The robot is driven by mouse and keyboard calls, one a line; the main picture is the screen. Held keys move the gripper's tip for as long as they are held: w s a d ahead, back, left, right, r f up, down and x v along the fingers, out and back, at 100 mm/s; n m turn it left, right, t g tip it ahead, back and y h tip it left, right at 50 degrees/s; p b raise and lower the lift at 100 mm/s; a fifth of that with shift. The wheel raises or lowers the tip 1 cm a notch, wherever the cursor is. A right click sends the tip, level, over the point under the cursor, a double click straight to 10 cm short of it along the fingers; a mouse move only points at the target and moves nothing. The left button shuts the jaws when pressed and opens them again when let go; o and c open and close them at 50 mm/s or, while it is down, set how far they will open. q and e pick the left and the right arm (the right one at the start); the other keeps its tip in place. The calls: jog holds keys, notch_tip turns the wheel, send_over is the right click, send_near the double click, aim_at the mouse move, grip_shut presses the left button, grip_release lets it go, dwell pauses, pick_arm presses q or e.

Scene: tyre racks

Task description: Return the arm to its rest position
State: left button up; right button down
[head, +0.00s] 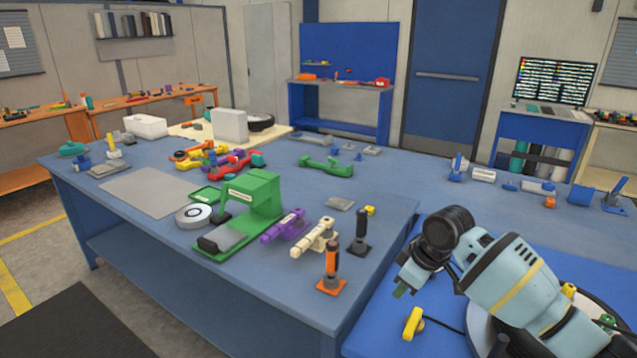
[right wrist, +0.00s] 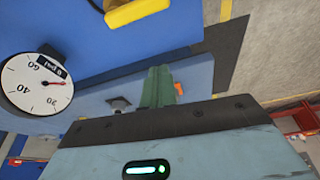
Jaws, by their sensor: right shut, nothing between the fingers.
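My right arm (head: 510,275) comes in from the lower right in the head view, bent over the blue surface at the front right. Its gripper (head: 401,291) hangs near the right edge of the workbench, with green fingertips. In the right wrist view the green fingers (right wrist: 158,86) are together, with nothing between them. My left arm and gripper are not in view.
The blue workbench (head: 385,215) holds a green press (head: 262,192), purple and cream tools, an orange-based post (head: 331,270) and a black post (head: 359,235). A yellow handle (head: 412,322) is below the gripper. A pressure gauge (right wrist: 35,85) shows in the wrist view.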

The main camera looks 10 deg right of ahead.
jog(key=s+a+f+m+g, duration=0.1)
jog(key=s+a+f, duration=0.3)
jog(key=s+f, duration=0.6)
jog(key=s+a+f, duration=0.5)
jog(key=s+f, duration=0.3)
jog(key=s, duration=0.3)
jog(key=s+d+m+g+h, duration=0.1)
jog(key=s+d+m, duration=0.25)
jog(key=s, duration=0.95)
jog(key=s+d+m+h, duration=0.1)
jog(key=s+d+m, duration=0.25)
jog(key=s, duration=1.05)
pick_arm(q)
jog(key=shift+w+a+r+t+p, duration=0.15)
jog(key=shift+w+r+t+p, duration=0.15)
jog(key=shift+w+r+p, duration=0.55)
pick_arm(e)
jog(key=w+a+f+t+y, duration=0.1)
jog(key=w+a+f+t, duration=0.1)
jog(key=w+f+t, duration=0.5)
jog(key=shift+w+f+n+t, duration=0.15)
jog(key=shift+w+n+t, duration=0.2)
jog(key=shift+t, duration=0.25)
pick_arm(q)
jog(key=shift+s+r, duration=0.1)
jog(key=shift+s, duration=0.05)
